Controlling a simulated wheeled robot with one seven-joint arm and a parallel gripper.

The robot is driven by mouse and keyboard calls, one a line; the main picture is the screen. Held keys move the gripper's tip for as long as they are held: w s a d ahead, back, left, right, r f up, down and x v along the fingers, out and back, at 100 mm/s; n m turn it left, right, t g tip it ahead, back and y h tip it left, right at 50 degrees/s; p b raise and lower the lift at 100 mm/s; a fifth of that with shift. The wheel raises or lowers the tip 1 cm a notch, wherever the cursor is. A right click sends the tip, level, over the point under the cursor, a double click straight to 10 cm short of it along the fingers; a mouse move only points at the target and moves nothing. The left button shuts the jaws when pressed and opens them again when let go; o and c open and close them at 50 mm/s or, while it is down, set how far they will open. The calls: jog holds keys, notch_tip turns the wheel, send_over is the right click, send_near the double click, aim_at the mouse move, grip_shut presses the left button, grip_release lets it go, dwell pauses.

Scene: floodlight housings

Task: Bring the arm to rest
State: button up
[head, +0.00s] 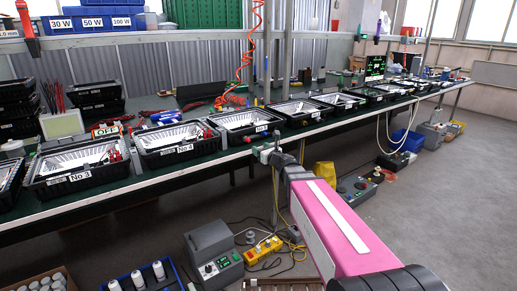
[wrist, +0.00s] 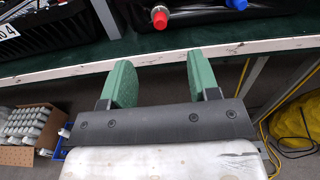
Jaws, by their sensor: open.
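My gripper (wrist: 160,85) is open and empty in the wrist view, its two green fingers apart. It is near the front edge of the long workbench (wrist: 50,72), with nothing between the fingers but the bench edge behind them. In the head view my gripper (head: 266,150) is small, at the end of my pink and grey arm, which reaches forward from the lower right toward the bench. Its fingers are hard to make out there.
A row of black floodlight housings (head: 177,143) lines the bench (head: 130,187). A red and a blue knob (wrist: 159,19) show on one housing close ahead. A grey control box (head: 212,252), a yellow box (head: 262,250) and cables lie on the floor.

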jog(key=s+d+f+n+g+h, duration=0.25)
jog(key=s+f+n+g, duration=0.65)
jog(key=s+f+n, duration=0.75)
jog(key=s+d+f+n+g+h, duration=0.3)
jog(key=s+d+n, duration=0.1)
jog(key=d+n, duration=0.2)
jog(key=s+d+f+n+g+h, duration=0.3)
jog(key=d+n, duration=0.3)
jog(key=d, duration=0.2)
jog(key=shift+s+d+f+h, duration=0.25)
jog(key=shift+s+f+h, duration=0.1)
jog(key=shift+h, duration=0.4)
jog(key=shift+n, duration=0.25)
